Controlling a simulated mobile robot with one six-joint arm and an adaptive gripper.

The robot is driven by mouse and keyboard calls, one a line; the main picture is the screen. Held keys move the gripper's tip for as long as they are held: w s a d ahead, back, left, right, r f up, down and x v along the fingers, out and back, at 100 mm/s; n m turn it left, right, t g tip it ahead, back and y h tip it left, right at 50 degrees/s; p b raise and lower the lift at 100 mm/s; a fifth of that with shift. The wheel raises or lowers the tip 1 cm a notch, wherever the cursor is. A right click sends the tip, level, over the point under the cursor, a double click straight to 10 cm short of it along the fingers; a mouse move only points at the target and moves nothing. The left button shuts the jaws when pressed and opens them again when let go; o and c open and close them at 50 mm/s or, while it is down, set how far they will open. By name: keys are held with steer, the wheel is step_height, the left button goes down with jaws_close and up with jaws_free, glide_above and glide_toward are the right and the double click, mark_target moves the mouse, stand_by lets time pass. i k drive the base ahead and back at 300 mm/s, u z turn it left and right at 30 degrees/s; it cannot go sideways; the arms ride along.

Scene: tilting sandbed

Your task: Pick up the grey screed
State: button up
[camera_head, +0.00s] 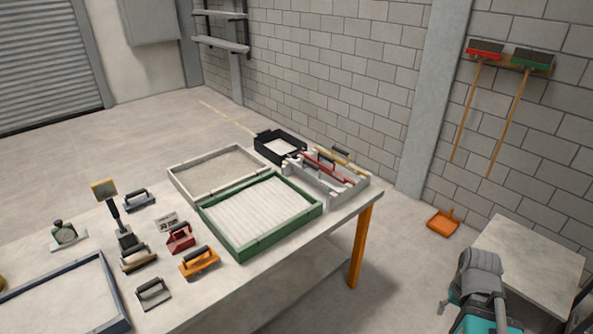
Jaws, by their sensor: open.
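A light grey screed (154,297) with a dark bar handle lies near the front edge of the work table, left of an orange screed (199,266). A red screed (180,241) is farther back. A blue-grey screed (138,204) with a dark handle lies toward the table's far side. Part of my arm, grey and teal, shows at the lower right, well apart from the tools. My gripper cannot be made out in this view.
A green-framed tray (241,257), a pale-framed tray (174,178) and a blue-grey tray (110,283) sit on the table (238,291). A tool rack (325,197) and black bin (265,151) stand at the right end. A post-like tool (113,212) rises behind the screeds.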

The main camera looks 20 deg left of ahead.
mark_target(316, 180)
steer(key=u, duration=0.25)
steer(key=i, duration=0.7)
steer(key=u, duration=1.1)
steer(key=i, duration=0.9)
steer(key=u, duration=0.55)
steer(key=k, duration=0.95)
steer(key=u, duration=0.15)
steer(key=i, duration=0.2)
